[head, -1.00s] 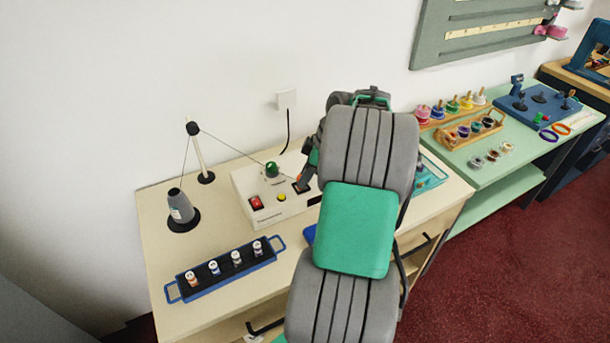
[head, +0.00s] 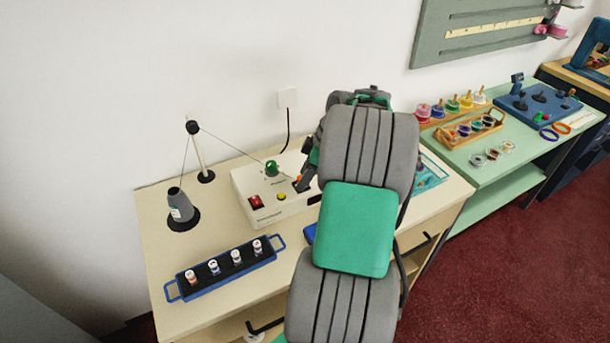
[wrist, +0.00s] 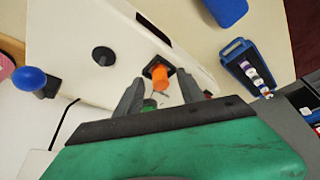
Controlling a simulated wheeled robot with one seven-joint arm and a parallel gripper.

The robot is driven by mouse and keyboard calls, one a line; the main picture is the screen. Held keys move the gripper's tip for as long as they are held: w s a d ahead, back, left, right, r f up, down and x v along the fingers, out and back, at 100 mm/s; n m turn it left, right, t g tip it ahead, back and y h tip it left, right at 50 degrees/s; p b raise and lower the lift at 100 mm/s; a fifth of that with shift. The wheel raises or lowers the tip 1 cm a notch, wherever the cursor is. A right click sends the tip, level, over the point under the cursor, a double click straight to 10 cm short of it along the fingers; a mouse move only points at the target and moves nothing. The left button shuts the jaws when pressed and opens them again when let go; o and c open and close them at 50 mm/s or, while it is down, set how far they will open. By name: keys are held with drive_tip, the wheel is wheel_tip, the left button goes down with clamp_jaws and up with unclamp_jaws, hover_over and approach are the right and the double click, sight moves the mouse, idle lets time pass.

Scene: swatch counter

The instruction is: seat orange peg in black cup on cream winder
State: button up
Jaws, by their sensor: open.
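The cream winder (head: 262,211) stands on the wooden counter; its pale body (wrist: 88,35) fills the upper left of the wrist view. The orange peg (wrist: 160,78) stands at the square black cup (wrist: 149,69) on the winder; how deep it sits is hard to tell. In the head view the peg (head: 298,180) is a small orange spot beside my fingers. My gripper (wrist: 160,76) is open, with a fingertip to each side of the peg in the picture and visible gaps between. My arm hides part of the winder's right side.
A green knob (head: 271,168), a red switch (head: 256,201) and a yellow button (head: 281,197) are on the winder. A blue tray (head: 188,290) with several small spools lies in front. A dark thread cone (head: 180,208) and a pole (head: 199,155) stand at left.

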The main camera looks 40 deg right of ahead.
drive_tip(key=v, duration=0.7)
drive_tip(key=shift+r, duration=0.35)
drive_tip(key=shift+s+d, duration=0.1)
drive_tip(key=shift+s, duration=0.05)
